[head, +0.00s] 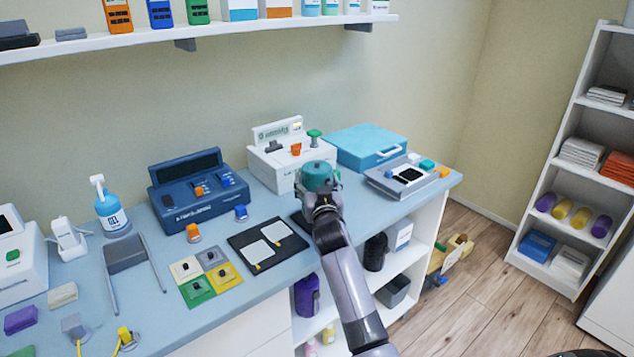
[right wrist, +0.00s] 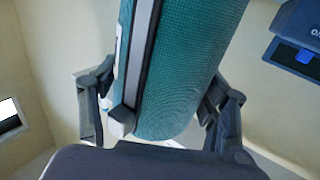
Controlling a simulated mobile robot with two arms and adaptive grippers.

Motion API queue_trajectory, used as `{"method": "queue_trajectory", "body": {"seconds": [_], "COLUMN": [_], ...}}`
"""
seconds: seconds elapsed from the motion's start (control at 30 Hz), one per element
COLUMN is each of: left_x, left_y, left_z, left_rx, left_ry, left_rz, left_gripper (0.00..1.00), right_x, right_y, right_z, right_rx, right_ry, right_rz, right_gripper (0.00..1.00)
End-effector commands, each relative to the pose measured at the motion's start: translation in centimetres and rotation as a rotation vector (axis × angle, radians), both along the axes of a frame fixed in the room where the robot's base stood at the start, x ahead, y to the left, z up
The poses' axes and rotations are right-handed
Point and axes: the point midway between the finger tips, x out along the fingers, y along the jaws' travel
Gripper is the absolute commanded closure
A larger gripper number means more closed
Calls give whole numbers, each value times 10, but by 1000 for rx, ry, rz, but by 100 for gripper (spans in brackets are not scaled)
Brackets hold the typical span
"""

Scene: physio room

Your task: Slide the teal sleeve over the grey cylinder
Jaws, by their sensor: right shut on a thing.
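The teal sleeve (head: 316,174) is held by my right gripper (head: 322,196) above the right half of the bench, in front of the white machine. In the right wrist view, the sleeve (right wrist: 185,80) fills the middle, with a grey and dark strip along its side. The fingers of the right gripper (right wrist: 160,110) are shut on it from both sides. I cannot make out the grey cylinder; my arm and the sleeve may hide it. A dark flat piece shows partly beside the gripper. My left gripper is not in view.
A white machine (head: 272,160) stands behind the gripper, and a blue case (head: 365,143) and a grey tray device (head: 385,180) to its right. A black mat (head: 240,240) with white pads lies to the left. A dark blue machine (head: 180,205) stands further left.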

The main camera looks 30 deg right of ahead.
Motion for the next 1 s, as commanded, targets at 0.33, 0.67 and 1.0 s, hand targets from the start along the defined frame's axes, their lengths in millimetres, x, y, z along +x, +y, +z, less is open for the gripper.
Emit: {"method": "queue_trajectory", "body": {"seconds": [0.33, 0.67, 1.0], "left_x": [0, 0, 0], "left_y": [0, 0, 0], "left_z": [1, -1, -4], "left_rx": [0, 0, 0], "left_ry": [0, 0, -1], "left_rz": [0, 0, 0], "left_gripper": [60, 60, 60], "right_x": [0, 0, 0], "right_y": [0, 0, 0], "right_z": [2, -1, -6], "right_rx": [-1, -1, -1], "right_ry": [-3, -3, -2], "right_rz": [0, 0, 0], "right_gripper": [68, 68, 68]}}
